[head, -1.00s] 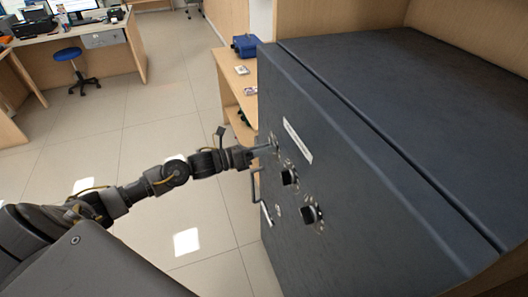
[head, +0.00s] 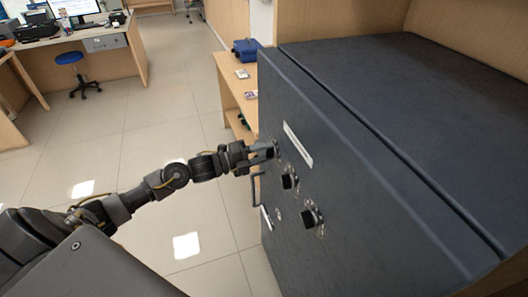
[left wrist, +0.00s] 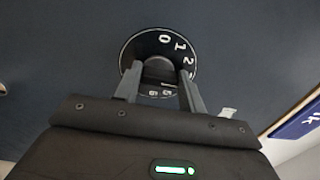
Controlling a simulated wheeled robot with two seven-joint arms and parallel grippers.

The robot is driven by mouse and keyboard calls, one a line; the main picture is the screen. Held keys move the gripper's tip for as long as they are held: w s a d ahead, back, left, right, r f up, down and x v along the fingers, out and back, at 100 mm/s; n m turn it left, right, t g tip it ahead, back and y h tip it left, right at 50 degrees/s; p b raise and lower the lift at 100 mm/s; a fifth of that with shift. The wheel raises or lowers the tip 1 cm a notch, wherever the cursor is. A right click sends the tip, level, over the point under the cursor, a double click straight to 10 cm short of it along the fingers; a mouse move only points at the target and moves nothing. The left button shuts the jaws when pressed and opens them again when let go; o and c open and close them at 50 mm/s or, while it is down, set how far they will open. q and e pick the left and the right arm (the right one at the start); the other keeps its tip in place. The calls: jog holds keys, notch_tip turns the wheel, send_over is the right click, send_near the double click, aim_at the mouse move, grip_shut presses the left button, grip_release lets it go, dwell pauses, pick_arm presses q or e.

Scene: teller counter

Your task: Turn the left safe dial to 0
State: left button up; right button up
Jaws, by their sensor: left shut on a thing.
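The dark grey safe (head: 350,200) fills the right of the head view, with several dials on its front face. My left gripper (head: 268,152) is at the far left dial and is shut on its knob. In the left wrist view, the left safe dial (left wrist: 160,42) is a black disc with white numbers; 0, 1 and 2 show along its top and right. The gripper fingers (left wrist: 159,85) stand on both sides of the knob and hide part of the lower numbers. My right gripper is not in view.
Two more black dials, a middle one (head: 289,182) and a right one (head: 311,217), sit beside the held dial. A handle (head: 256,188) sticks out below. A wooden shelf (head: 236,95) with a blue box (head: 246,50) stands behind.

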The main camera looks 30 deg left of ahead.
pick_arm(q)
jog(key=shift+f+n+p, duration=0.15)
jog(key=shift+n+p, duration=1.85)
jog(key=shift+n, duration=2.55)
jog(key=shift+f+n+p, duration=0.15)
jog(key=shift+n+p, duration=1.8)
jog(key=shift+n, duration=2.6)
jog(key=shift+s, duration=0.1)
jog(key=o, duration=1)
